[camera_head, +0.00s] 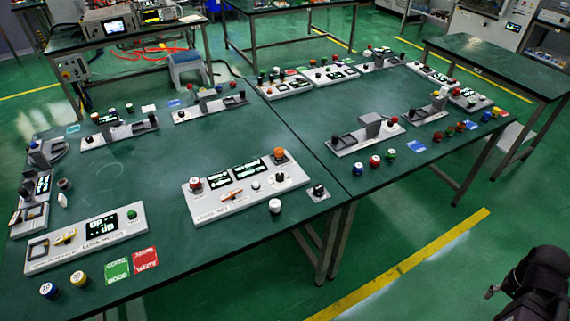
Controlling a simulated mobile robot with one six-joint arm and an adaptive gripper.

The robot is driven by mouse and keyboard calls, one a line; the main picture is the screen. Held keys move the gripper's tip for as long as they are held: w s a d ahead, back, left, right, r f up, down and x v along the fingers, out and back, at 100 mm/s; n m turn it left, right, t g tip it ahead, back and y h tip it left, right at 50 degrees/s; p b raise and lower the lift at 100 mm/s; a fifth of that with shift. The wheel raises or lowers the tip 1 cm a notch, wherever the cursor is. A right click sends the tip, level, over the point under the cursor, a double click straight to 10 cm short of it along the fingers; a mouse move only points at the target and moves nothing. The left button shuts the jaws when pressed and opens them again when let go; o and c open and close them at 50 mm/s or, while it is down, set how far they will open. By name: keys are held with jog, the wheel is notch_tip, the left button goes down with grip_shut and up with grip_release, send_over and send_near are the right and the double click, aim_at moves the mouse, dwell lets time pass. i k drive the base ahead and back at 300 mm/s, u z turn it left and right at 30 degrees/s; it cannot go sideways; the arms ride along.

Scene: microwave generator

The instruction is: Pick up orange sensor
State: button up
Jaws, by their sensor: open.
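Several small orange items are in view, and I cannot tell for sure which one is the orange sensor. A round orange-topped piece (279,154) stands at the upper right corner of the white panel (208,212) on the near green table. A thin orange piece (232,195) lies in the middle of the same panel. My gripper (493,292) shows dark at the lower right edge, partly cut off. It is open, off to the right of the tables over the floor, far from both orange pieces.
The green tables (330,215) hold several white panels with displays and knobs. Blue and yellow round pieces (78,278) and green and red cards (117,267) lie at the near left. A yellow floor line (415,262) crosses open floor before my arm.

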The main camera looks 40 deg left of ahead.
aim_at(279, 151)
jog(key=k, duration=1.3)
jog(key=u, duration=1.75)
jog(key=i, duration=1.05)
jog(key=z, duration=0.05)
